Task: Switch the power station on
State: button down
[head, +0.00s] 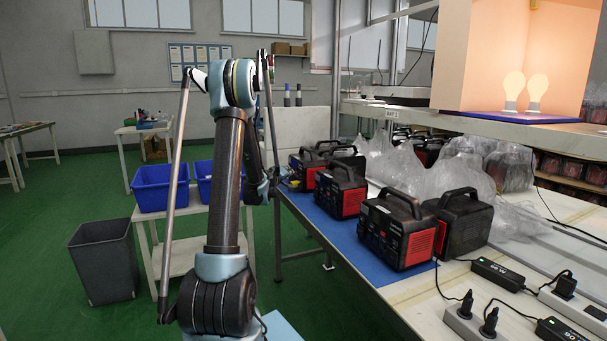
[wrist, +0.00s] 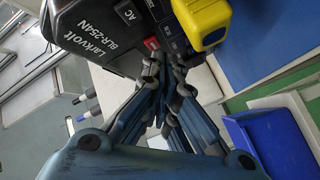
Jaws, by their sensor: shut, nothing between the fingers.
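A black power station marked "Larkvolt BLR-254N" (wrist: 88,45) fills the top of the wrist view. Its front panel has an "AC" label, dark sockets and a small red switch (wrist: 152,43). A yellow plug-like piece (wrist: 205,20) sits at the panel, right of the switch. My gripper (wrist: 162,66) is shut and empty, its fingertips just below the red switch; I cannot tell whether they touch it. In the head view, my arm reaches the farthest power stations (head: 309,168) on the bench; the gripper is mostly hidden behind my arm there.
Other black-and-red power stations (head: 397,232) stand along the blue mat (head: 352,250). Plastic wrap lies behind them. Power strips and adapters (head: 497,274) are at the near right. Lit bulbs (head: 537,88) stand on the shelf. Blue bins (head: 160,188) and a grey bin (head: 104,262) are at left.

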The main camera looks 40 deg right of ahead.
jog(key=shift+d, duration=0.35)
dwell(0.7)
jog(key=shift+a, duration=0.1)
jog(key=shift+w+a, duration=0.1)
jog(key=shift+a, duration=0.65)
jog(key=shift+a, duration=0.1)
jog(key=shift+w+a, duration=0.25)
jog(key=shift+a, duration=0.7)
jog(key=shift+w+a, duration=0.2)
jog(key=shift+a, duration=0.7)
jog(key=shift+w+a, duration=0.25)
jog(key=shift+a, duration=0.7)
